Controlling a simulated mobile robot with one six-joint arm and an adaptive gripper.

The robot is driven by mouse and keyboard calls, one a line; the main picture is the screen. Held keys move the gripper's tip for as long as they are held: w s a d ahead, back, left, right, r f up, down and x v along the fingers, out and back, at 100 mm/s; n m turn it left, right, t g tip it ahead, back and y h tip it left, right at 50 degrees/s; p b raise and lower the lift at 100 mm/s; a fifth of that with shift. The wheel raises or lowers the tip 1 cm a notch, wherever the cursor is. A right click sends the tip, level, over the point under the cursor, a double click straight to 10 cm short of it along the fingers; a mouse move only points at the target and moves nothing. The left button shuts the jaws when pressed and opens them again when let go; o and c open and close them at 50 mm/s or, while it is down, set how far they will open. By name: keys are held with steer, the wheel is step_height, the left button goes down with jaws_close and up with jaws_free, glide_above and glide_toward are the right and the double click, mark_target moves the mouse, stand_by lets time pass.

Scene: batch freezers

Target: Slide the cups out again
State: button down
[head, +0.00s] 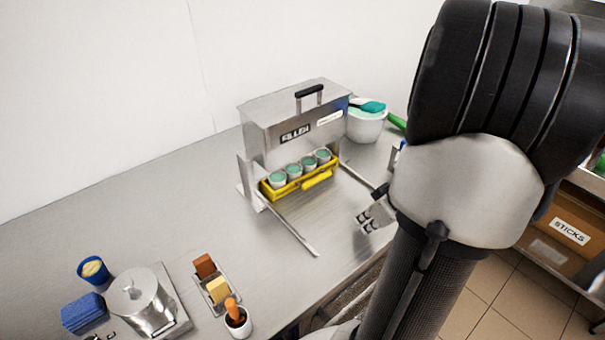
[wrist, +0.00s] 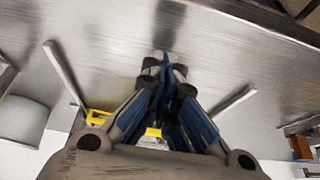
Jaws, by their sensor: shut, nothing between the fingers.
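Several grey cups with pale green tops stand in a row in a yellow carrier (head: 271,193) at the front opening of the steel filler (head: 285,126). The nearest-left cup (head: 278,180) shows its side; the backs of the cups are partly under the hood. The carrier has a yellow front handle (head: 317,180). My gripper (head: 368,217) is above the bench, to the right of and apart from the carrier. In the wrist view my gripper (wrist: 165,62) has its fingers together with nothing between them. Part of the yellow carrier (wrist: 99,118) shows behind the fingers there.
Two metal rails run forward from the filler, the left one (head: 290,226) and the right one (head: 362,180), with bare bench between them. A white tub (head: 366,128) stands behind right. A steel pot (head: 140,300) and a small tray (head: 226,303) with blocks stand front left.

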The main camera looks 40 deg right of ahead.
steer(key=s+a, duration=0.2)
steer(key=s, duration=1.3)
steer(key=shift+s, duration=0.4)
stand_by(6.1)
